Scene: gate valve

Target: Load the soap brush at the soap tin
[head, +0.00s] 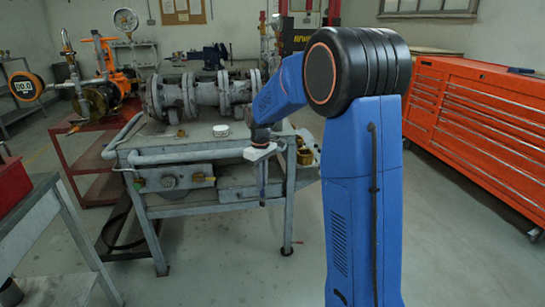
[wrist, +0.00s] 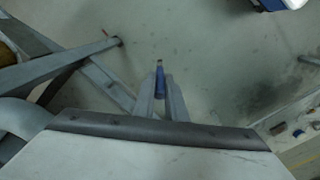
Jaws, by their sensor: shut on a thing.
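My gripper (head: 262,180) hangs fingers-down in front of the right end of the valve bench. In the wrist view my gripper (wrist: 160,98) is shut on a slim blue thing with a small pale tip, which looks like the soap brush (wrist: 160,82). Its bristles are too small to make out. A small white round container (head: 221,130) stands on the bench top, left of my gripper; it may be the soap tin, but I cannot tell for sure. My gripper is apart from it.
The grey bench (head: 215,150) carries a flanged gate valve (head: 205,95). Brass-coloured parts (head: 305,150) sit at its right end. A red trolley (head: 95,150) stands behind left, and an orange tool chest (head: 480,120) at right. Floor in front is clear.

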